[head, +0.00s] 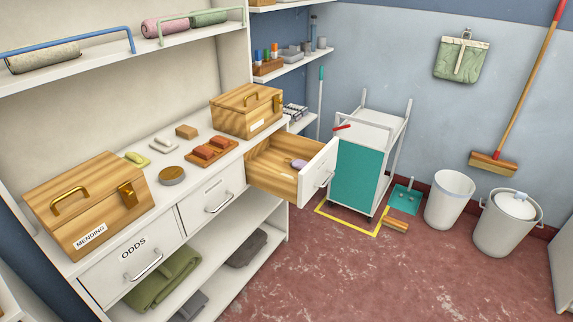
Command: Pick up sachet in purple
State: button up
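A small purple item (299,163), which looks like the sachet, lies inside the pulled-out drawer (319,174) near its white front panel. It is small in the picture, and part of it may be hidden by the drawer front. My gripper is not in the head view.
The white counter holds a wooden MENDING box (88,205), a second wooden box (247,109), soaps and a round tin (172,175). A shut ODDS drawer (135,256) is at the left. A trolley (362,165) stands beyond the open drawer. Red floor in front is clear.

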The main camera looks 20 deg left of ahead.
aim_at(298, 164)
jog(key=u, duration=0.45)
jog(key=i, duration=0.95)
jog(key=u, duration=0.5)
